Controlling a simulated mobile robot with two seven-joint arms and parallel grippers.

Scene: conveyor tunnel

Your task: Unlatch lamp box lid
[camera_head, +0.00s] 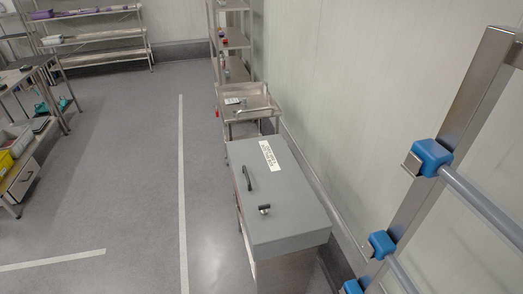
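The lamp box (280,192) is a long grey metal box on a stand against the right wall, in the lower middle of the head view. Its lid looks shut. A black handle (248,178) stands on the lid's left side. A small dark and silver latch or knob (264,209) sits on the lid nearer to me. A white label (270,156) with dark text lies near the far end. Neither of my grippers is in view.
A metal cart (250,108) with tools stands just beyond the box, with a shelf rack (232,40) behind it. A metal frame with blue clamps (432,157) rises at the right. Benches (22,180) stand at the left. The grey floor (130,170) between is clear.

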